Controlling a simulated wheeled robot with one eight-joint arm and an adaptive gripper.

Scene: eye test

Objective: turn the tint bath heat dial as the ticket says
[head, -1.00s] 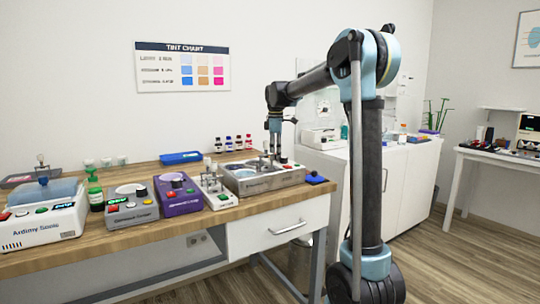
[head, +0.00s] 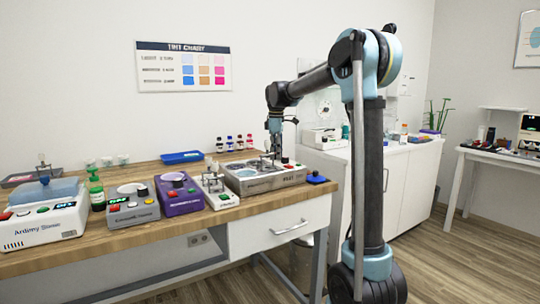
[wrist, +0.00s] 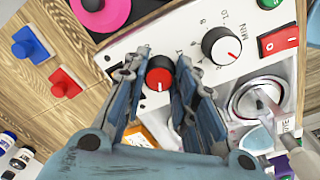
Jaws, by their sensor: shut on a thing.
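The tint bath (head: 268,184) is the grey, lidded unit at the right end of the wooden bench in the head view. My gripper (head: 273,152) is lowered over its panel. In the wrist view, my gripper (wrist: 161,62) has one finger on each side of a red dial (wrist: 159,76) and is shut on it. A short white line shows on the dial's top. Beside it is a black knob (wrist: 221,46) with a white cap, a red pointer and a scale reading 8, 10 and MIN. The scale around the red dial is mostly hidden by my fingers. I see no readable ticket.
A red rocker switch (wrist: 278,41) and a round metal vessel (wrist: 257,100) are close on the right. Other units, including a purple one (head: 178,196), stand left along the bench. A blue tray (head: 182,157) lies behind. A tint chart (head: 183,66) hangs on the wall.

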